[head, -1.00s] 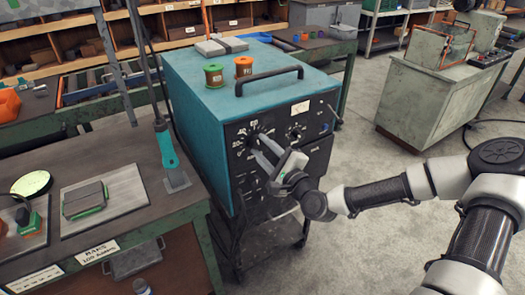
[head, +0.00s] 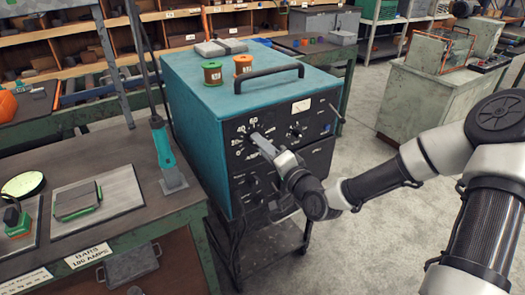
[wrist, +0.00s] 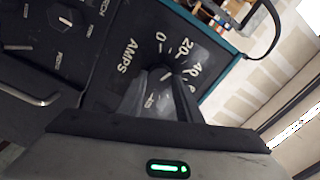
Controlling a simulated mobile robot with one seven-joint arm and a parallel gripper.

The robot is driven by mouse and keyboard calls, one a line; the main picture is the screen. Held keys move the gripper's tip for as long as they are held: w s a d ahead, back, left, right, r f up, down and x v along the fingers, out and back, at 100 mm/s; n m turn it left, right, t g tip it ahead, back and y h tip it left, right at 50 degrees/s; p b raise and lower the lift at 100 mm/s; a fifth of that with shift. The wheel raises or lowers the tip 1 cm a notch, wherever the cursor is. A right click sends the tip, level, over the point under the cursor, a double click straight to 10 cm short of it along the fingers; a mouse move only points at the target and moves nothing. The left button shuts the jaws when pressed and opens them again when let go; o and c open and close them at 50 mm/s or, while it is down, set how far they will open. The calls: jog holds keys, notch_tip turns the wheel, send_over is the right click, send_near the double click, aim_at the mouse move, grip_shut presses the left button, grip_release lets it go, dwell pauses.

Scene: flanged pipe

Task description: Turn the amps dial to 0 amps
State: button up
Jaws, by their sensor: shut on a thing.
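The amps dial (wrist: 168,75) is a dark knob on the black front panel of a teal welding machine (head: 196,110). In the wrist view, the word AMPS and the marks 0, 20 and 40 stand around it. My gripper (wrist: 163,92) reaches the panel at the dial, its fingers shut on the knob and hiding much of it. A short white mark shows on the knob, but I cannot tell its exact setting. In the head view, my gripper (head: 257,142) covers most of the dial.
Another knob (wrist: 66,17) sits on the same panel. A black handle (head: 270,76) and two wire spools (head: 212,73) are on top of the machine. A workbench (head: 120,170) stands to the left.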

jog(key=n+b, duration=0.7)
jog(key=n, duration=0.3)
jog(key=shift+n, duration=0.3)
dwell(0.4)
jog(key=o, duration=1)
jog(key=shift+o, duration=0.2)
jog(key=p+v, duration=1.6)
jog(key=v, duration=0.1)
jog(key=shift+s, duration=0.2)
